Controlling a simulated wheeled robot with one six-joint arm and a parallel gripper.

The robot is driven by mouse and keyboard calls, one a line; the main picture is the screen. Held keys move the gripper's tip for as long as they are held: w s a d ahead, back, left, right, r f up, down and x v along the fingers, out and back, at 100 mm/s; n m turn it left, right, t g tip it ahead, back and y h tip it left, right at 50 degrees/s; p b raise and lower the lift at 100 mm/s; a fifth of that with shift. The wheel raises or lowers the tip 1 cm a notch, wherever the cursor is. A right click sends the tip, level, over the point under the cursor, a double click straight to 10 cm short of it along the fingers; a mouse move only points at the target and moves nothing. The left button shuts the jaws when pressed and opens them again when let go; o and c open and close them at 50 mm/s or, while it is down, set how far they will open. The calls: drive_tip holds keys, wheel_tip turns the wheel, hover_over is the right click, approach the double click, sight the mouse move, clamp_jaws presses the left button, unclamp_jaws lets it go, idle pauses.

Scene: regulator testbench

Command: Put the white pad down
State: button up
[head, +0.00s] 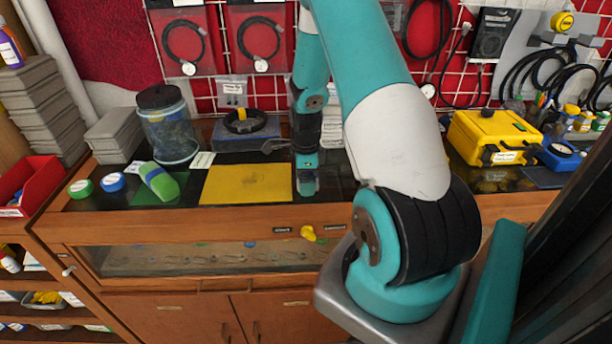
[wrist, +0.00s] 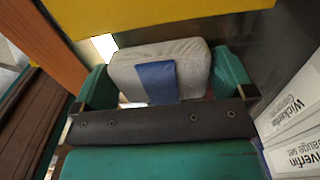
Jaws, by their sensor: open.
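The white pad (wrist: 196,62), greyish white with a blue band across its middle, shows in the wrist view between the two teal fingers of my gripper (wrist: 162,72). A finger stands at each side of the pad, and the jaws are open. I cannot tell whether either finger touches it or exactly what it rests on. In the head view my gripper (head: 307,184) is low over the dark counter top, just right of the yellow mat (head: 245,184). The pad cannot be made out there.
A tray with a black coil (head: 246,130) is behind the mat. A yellow case (head: 492,137) stands at the right. White printed cards (wrist: 294,120) are close on the right in the wrist view.

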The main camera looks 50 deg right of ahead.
wheel_tip(320, 180, up, 12)
drive_tip(key=b, duration=0.2)
drive_tip(key=w+a+r+n, duration=0.2)
drive_tip(key=a+r+n, duration=0.3)
drive_tip(key=a+n, duration=0.5)
drive_tip(key=s+a+r+n+t+y, duration=0.1)
drive_tip(key=s+a+r+n, duration=0.1)
drive_tip(key=a+n, duration=0.45)
drive_tip(key=s+a+r+n+y, duration=0.1)
drive_tip(key=s+a+r+n, duration=0.15)
drive_tip(key=a, duration=0.65)
drive_tip(key=s+a+r+n+g+y, duration=0.1)
drive_tip(key=s+a+r+n+y, duration=0.1)
drive_tip(key=s+a+n, duration=1)
drive_tip(key=r+n, duration=0.1)
drive_tip(key=n, duration=0.3)
drive_tip(key=shift+s+a+r, duration=0.4)
drive_tip(key=shift+d, duration=0.1)
